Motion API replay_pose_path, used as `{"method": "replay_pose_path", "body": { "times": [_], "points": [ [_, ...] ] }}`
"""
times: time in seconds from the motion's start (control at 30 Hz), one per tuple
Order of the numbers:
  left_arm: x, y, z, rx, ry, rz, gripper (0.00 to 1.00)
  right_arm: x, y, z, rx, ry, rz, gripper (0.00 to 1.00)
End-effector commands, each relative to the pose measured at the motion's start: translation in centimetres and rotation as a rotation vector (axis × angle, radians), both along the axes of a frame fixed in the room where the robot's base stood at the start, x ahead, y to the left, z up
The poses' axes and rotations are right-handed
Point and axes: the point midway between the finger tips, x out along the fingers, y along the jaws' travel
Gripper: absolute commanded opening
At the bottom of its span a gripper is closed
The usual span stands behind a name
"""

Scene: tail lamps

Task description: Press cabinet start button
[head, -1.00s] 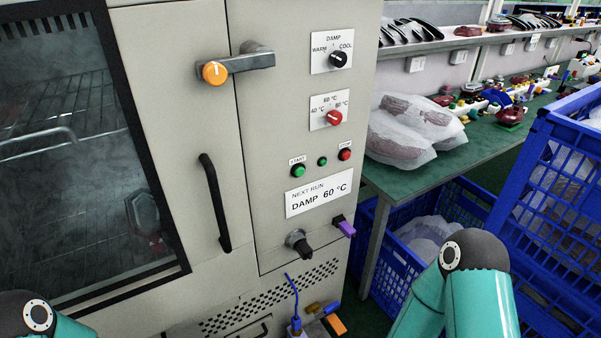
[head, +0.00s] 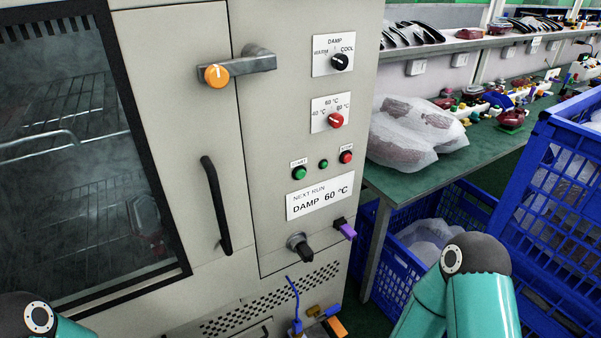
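The grey cabinet (head: 200,120) fills the left and middle of the head view. On its right panel is the green start button (head: 299,173), under a START label. A small green light or button (head: 323,164) and a red stop button (head: 346,157) are to its right. A sign (head: 320,197) below reads "NEXT RUN DAMP 60 °C". Above are a black WARM/COOL damp knob (head: 340,62) and a red temperature knob (head: 336,120). Pale haze shows behind the door window (head: 70,150). Only teal links of my arms show at the lower corners; neither gripper is in view.
The closed door has a black handle (head: 215,205) and an orange-knobbed latch (head: 216,75). A black knob (head: 299,244) and a purple-tipped knob (head: 345,229) stick out below the sign. Right are a green bench (head: 400,182) with wrapped parts and blue crates (head: 570,220).

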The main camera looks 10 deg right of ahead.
Motion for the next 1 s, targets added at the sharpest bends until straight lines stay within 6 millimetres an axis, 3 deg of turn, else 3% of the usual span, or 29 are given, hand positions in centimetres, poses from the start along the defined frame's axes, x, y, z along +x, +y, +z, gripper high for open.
{"method": "replay_pose_path", "body": {
  "times": [0.37,0.73,1.0],
  "points": [
    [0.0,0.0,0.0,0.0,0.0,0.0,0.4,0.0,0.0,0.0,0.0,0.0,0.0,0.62],
    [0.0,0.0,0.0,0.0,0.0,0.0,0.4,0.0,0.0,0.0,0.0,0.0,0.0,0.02],
    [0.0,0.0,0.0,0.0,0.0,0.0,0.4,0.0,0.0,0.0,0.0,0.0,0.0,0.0]
  ]
}}
